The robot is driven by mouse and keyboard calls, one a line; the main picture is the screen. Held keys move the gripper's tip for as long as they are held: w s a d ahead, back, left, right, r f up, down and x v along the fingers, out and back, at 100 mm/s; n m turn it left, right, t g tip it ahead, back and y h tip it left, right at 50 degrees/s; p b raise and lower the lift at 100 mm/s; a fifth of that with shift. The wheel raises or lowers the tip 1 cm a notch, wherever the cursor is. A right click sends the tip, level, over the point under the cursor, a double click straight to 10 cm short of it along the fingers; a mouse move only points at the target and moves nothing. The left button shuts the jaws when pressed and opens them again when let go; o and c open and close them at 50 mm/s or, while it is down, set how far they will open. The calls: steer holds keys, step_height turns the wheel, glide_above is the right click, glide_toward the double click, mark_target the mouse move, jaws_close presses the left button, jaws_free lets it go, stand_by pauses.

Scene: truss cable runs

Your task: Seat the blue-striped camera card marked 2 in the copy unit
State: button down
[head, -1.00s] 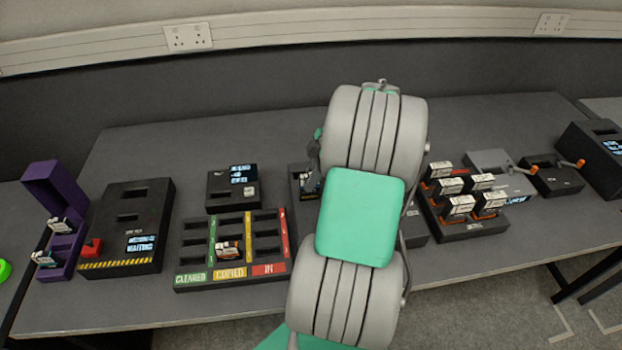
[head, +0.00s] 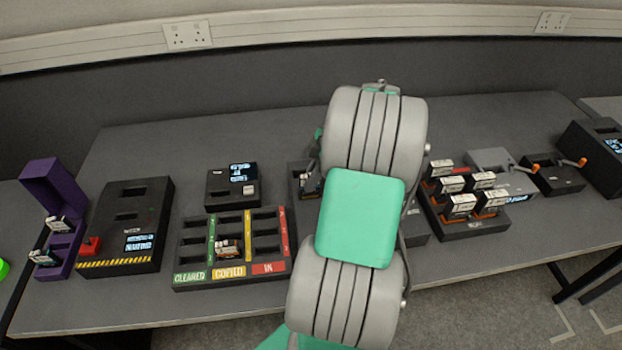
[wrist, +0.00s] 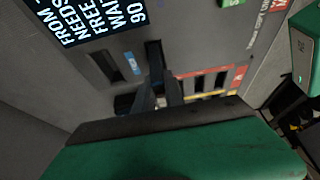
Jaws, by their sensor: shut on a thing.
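In the wrist view, the dark fingers of my gripper (wrist: 160,92) come down close to a grey slotted unit. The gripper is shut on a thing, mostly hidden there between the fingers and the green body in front. In the head view, a card with a white label (head: 312,184) shows beside my arm, at a dark unit (head: 297,170) that my arm partly covers. Its stripe and number are too small to read. In the wrist view, the slotted unit has a lit screen (wrist: 85,18) and a small blue mark (wrist: 133,64) by a slot. I cannot tell whether the card is in a slot.
A sorting tray (head: 190,225) with one card (head: 227,247) stands left of my arm, with a small screen unit (head: 215,188) behind it. Further left are a black unit (head: 150,205) and a purple rack (head: 55,180). A rack of several cards (head: 470,233) stands right.

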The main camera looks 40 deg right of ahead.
steer(key=shift+f+b, duration=0.4)
